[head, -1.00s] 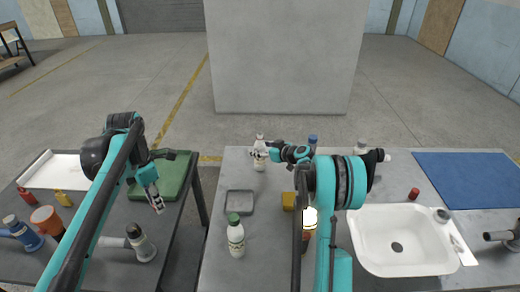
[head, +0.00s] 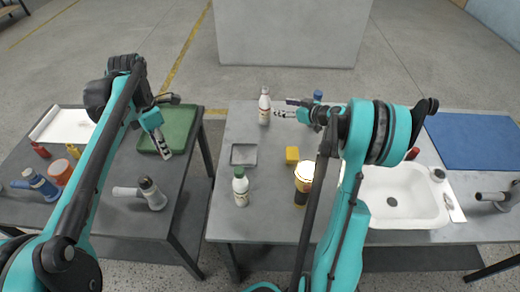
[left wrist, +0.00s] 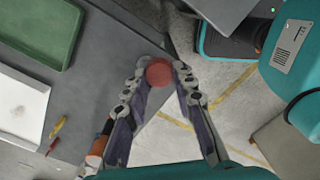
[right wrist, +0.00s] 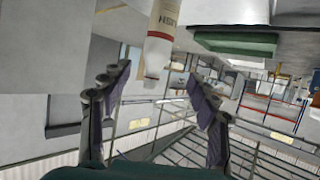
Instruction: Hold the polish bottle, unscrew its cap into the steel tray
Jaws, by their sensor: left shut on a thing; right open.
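The white polish bottle (head: 264,108), with a red-marked label, stands upright at the back left of the middle table. Its lettered body (right wrist: 160,35) shows upside down in the right wrist view, ahead of the fingers. My right gripper (head: 286,114) is open and empty, just right of the bottle and apart from it. My left gripper (head: 164,146) is over the left table's right part, by the green tray. It is shut on a red round thing (left wrist: 160,72), perhaps a cap. The steel tray (head: 244,154) is a shallow grey square dish, in front of the bottle; it looks empty.
A white sink (head: 400,200) and blue mat (head: 480,142) are to the right. The green tray (head: 180,120) lies on the left table. A gap separates the tables.

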